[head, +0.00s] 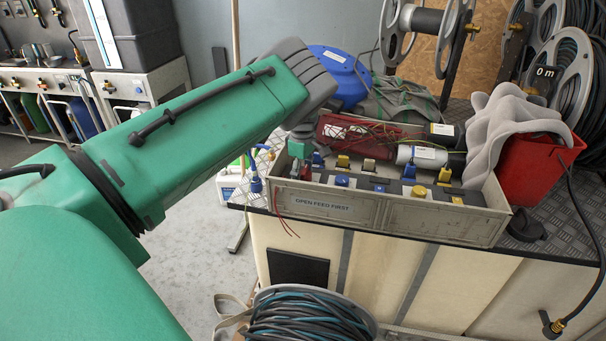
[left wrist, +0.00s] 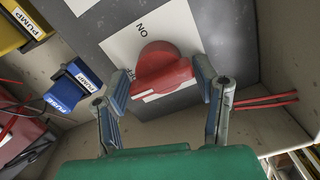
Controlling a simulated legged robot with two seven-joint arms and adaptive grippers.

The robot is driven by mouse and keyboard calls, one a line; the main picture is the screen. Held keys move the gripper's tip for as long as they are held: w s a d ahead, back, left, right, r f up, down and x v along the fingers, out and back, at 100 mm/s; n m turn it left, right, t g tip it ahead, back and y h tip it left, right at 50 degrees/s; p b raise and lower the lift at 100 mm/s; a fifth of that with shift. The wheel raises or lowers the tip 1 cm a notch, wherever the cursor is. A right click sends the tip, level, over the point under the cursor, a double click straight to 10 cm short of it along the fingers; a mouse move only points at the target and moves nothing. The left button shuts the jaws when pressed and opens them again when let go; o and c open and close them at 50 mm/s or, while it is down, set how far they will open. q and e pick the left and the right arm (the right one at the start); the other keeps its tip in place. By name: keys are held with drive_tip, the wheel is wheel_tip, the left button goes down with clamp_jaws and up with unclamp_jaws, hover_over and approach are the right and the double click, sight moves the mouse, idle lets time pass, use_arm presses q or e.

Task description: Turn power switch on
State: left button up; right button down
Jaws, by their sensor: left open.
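The red rotary power switch (left wrist: 165,72) shows in the left wrist view, on a white plate (left wrist: 118,42) marked "ON". It has a round red knob with a raised bar handle across it. My left gripper (left wrist: 163,84) is open, with one finger on each side of the handle. I cannot tell whether the fingers touch it. In the head view my left gripper (head: 302,143) reaches down into the left end of the grey control box (head: 323,207) and hides the switch there. My right gripper is not in view.
A blue "FUSE" block (left wrist: 72,88) and a yellow "PUMP" block (left wrist: 22,22) sit left of the switch. Red wires (left wrist: 268,102) run along the box wall at right. A red bin (head: 541,168) with grey cloth (head: 510,125) stands right of the box.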

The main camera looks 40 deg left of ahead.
use_arm(q)
drive_tip(key=shift+d, duration=0.2)
drive_tip(key=shift+d+r, duration=0.1)
drive_tip(key=shift+c, duration=1.3)
drive_tip(key=shift+d, duration=0.1)
drive_tip(key=c, duration=0.7)
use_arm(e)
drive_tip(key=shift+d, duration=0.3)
